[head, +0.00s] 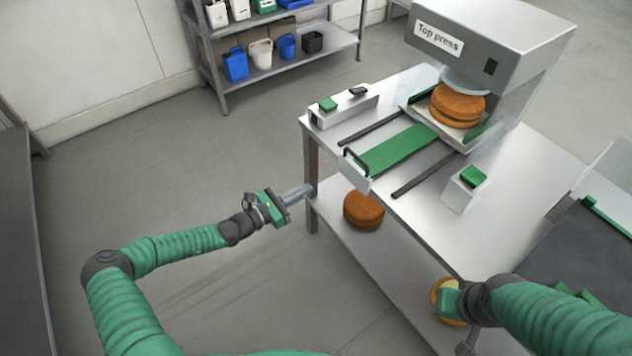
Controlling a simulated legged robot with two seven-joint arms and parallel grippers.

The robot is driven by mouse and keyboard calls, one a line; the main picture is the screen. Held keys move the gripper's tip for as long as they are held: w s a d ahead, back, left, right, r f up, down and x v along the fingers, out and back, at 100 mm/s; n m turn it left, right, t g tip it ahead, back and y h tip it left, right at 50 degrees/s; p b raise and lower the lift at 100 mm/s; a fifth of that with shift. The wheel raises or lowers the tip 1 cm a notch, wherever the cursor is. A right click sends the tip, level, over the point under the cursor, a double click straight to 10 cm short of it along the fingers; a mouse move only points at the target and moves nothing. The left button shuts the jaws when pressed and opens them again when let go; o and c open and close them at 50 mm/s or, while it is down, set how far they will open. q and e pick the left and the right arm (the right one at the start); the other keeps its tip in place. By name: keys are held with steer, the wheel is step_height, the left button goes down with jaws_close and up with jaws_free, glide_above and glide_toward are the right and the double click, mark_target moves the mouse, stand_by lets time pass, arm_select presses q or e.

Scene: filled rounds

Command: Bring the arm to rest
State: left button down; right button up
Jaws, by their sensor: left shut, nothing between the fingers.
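My left arm reaches in from the lower left. Its gripper (303,191) is shut and empty, in front of the near left leg of the metal table, and no thing touches its fingertips that I can make out. My right arm comes in from the lower right. Its gripper (448,302) points downward beside the table's lower front, and its fingers are hidden. A brown round (437,291) shows partly behind that gripper; I cannot tell whether it is held or lies beyond.
The metal table (520,190) carries the "Top press" machine (495,35) with a filled round (457,105) on its plate. A green slide (400,150) with a handle and green buttons are in front. Another round (363,210) lies on the lower shelf. Open floor lies left.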

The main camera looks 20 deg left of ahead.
arm_select(q)
steer(key=s+d+f+m+g+h+p, duration=0.1)
steer(key=s+d+f+m+g, duration=0.1)
steer(key=s+d+m+g, duration=0.7)
steer(key=s+d+m+g+y, duration=0.1)
steer(key=s+m+g+y, duration=0.3)
steer(key=s+m, duration=0.55)
steer(key=s+a+r+m+y+p, duration=0.1)
steer(key=s+a+r+m+y, duration=0.3)
steer(key=r, duration=0.3)
steer(key=s+a+r+m+t+y+p, duration=0.1)
steer(key=s+a+r+m+y, duration=0.3)
steer(key=s+r+m, duration=0.1)
steer(key=shift+a+r+m+t, duration=0.3)
steer(key=shift+a+r+m, duration=0.15)
steer(key=shift+r, duration=0.45)
arm_select(e)
steer(key=v, duration=0.3)
steer(key=shift+w+d+r, duration=0.1)
steer(key=shift+w+r, duration=0.1)
steer(key=shift+r, duration=0.05)
arm_select(q)
steer(key=shift+s+d+r, duration=0.1)
steer(key=shift+s+d, duration=0.05)
steer(key=shift+d, duration=0.15)
arm_select(e)
steer(key=shift+s+d, duration=0.15)
steer(key=shift+d, duration=0.1)
